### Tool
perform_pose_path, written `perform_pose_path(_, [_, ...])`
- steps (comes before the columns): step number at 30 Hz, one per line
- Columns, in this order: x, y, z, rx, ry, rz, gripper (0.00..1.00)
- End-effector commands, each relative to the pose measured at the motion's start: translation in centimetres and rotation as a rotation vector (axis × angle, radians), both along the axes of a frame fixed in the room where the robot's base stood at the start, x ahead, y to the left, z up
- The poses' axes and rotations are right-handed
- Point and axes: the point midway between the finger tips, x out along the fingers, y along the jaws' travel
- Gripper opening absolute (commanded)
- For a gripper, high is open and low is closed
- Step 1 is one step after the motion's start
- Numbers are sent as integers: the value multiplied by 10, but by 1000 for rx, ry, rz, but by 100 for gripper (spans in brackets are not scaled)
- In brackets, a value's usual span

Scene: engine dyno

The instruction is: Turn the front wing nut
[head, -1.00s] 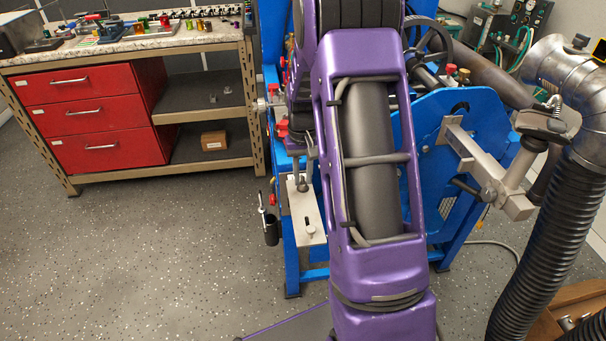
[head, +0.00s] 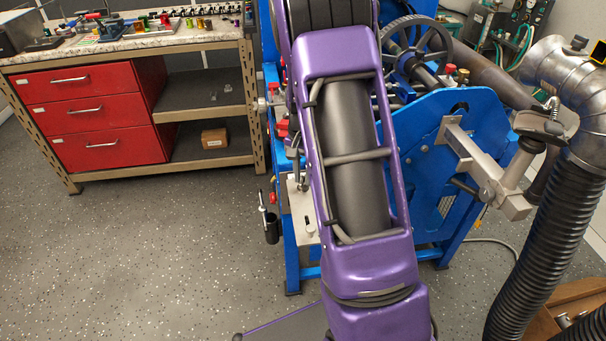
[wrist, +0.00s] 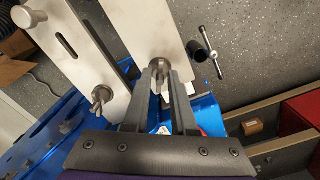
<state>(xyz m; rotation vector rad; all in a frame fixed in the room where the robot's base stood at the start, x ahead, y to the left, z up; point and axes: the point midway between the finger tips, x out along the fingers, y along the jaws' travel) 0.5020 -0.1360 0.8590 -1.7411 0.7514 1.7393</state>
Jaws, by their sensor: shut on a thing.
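The front wing nut (wrist: 158,82) sits at the lower end of a pale metal plate (wrist: 146,28) in the wrist view. My gripper (wrist: 161,72) is shut on it, one finger on each side, so the nut is largely hidden. A second wing nut (wrist: 101,96) is on another slotted pale plate (wrist: 62,38) to the left, apart from my fingers. In the head view my purple arm hides the gripper; a pale slotted plate (head: 303,214) shows beside it on the blue stand.
The blue stand (head: 462,140) carries a bracket and red-capped fittings close around my arm. A bench with red drawers (head: 95,115) stands left. A ribbed black hose (head: 545,240) is at right. Open floor lies front left.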

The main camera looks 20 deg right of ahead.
Motion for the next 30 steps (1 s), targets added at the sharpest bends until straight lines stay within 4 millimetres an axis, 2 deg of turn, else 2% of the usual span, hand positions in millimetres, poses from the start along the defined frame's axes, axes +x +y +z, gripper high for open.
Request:
perform_pose_path(11, [-1,0,-1,1,2,-4,0])
perform_pose_path(12, [-1,0,-1,1,2,-4,30])
perform_pose_path(16, [-1,0,-1,1,2,-4,54])
perform_pose_path(26, [0,0,2,0,0,-3,55])
perform_pose_path(30, [1,0,16,0,-3,-3,55])
